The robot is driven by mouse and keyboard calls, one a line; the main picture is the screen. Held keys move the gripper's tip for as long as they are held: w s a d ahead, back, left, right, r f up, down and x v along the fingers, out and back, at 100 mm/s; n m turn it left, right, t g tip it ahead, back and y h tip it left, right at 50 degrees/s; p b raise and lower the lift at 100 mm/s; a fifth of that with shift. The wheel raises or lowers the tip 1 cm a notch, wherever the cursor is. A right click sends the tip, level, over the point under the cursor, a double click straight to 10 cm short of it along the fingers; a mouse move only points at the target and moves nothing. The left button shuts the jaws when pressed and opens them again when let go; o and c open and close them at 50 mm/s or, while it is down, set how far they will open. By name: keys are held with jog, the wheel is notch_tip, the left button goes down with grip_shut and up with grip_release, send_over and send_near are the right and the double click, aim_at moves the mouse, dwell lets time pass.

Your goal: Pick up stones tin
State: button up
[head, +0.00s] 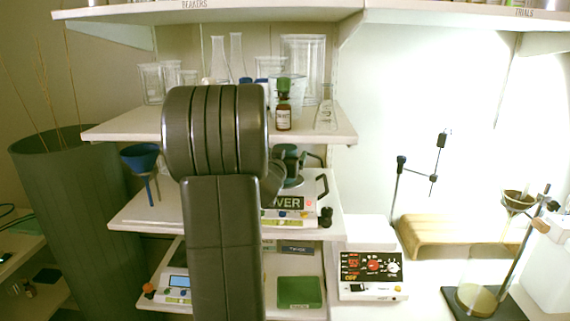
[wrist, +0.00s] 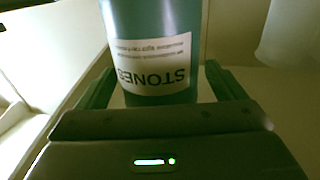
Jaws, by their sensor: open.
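The stones tin (wrist: 150,30) is a blue-green cylinder with a white label reading STONES, upside down in the wrist view. My gripper (wrist: 158,80) is open, with one dark finger on each side of the tin. A gap shows beside the right finger; whether the left one touches is not clear. The tin's upper part in the picture is cut off by the frame edge. In the head view my arm covers the middle of the shelves, and I cannot make out the tin there.
In the head view, a brown dropper bottle (head: 283,108) and a flask (head: 326,108) stand right of my arm on a shelf (head: 344,136) with more glassware. A pale vessel (wrist: 290,35) shows at right in the wrist view.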

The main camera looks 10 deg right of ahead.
jog(key=c, duration=1.4)
jog(key=shift+r, duration=0.1)
jog(key=shift+c, duration=1.4)
jog(key=shift+r, duration=0.1)
